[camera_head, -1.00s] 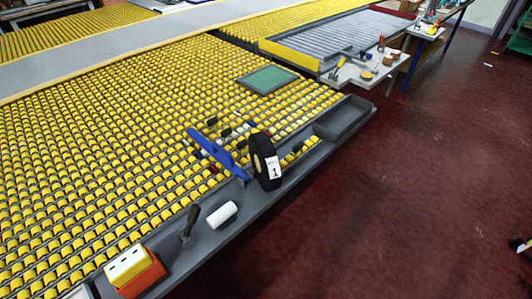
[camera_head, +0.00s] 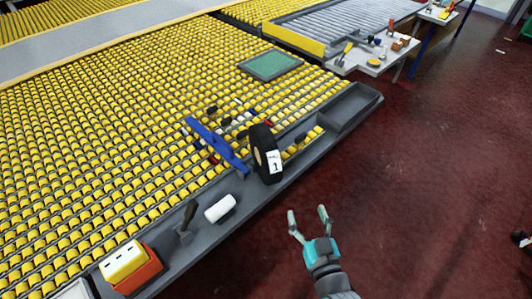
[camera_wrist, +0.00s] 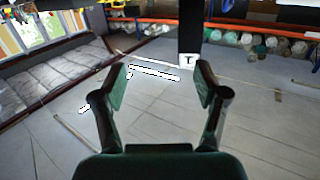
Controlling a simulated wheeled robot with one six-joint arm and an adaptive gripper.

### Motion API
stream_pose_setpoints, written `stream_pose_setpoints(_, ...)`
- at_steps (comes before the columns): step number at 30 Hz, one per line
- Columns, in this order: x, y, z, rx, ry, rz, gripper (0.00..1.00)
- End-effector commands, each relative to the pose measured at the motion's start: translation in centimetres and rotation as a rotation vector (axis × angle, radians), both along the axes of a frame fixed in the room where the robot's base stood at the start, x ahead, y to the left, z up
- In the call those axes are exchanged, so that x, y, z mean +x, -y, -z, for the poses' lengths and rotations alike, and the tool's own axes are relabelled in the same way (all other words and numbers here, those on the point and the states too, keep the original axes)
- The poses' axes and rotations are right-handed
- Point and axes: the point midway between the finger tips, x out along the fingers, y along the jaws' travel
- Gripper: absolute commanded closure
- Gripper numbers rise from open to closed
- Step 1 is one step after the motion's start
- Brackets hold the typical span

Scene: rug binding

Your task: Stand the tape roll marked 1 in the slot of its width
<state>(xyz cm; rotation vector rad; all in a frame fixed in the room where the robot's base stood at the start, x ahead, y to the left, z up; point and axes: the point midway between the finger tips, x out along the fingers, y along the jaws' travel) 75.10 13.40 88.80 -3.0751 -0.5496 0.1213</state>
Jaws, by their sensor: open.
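The tape roll marked 1 (camera_head: 265,152) is a black disc with a white label, standing upright on the grey ledge at the front of the yellow roller table in the head view. My gripper (camera_head: 308,216) is open and empty, in front of the ledge over the red floor, to the lower right of the roll and apart from it. The wrist view looks upside down; the gripper (camera_wrist: 159,85) is open there, and the roll (camera_wrist: 191,35) seems to show, inverted, beyond the right finger. I cannot make out the slots.
A blue bar (camera_head: 216,145) lies slanted left of the roll, with small dark, white and red pieces behind it. The ledge also holds a white cylinder (camera_head: 220,208), a dark-handled tool (camera_head: 187,219), an orange box (camera_head: 141,273) and a grey tray (camera_head: 352,108). The red floor is clear nearby.

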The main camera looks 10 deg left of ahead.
Motion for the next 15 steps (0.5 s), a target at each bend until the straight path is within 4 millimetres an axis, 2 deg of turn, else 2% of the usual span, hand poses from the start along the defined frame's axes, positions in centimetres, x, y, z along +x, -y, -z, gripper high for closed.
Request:
stream_pose_setpoints(1,1.6,-1.3,-1.2,0.005,0.018,-0.026,0.27)
stream_pose_setpoints(6,5.4,-4.9,-4.4,0.006,0.054,-0.1,0.27)
stream_pose_setpoints(10,7.1,-6.8,-6.1,0.006,0.07,-0.14,0.27)
stream_pose_setpoints(15,8.2,-8.0,-7.1,0.005,0.08,-0.162,0.27)
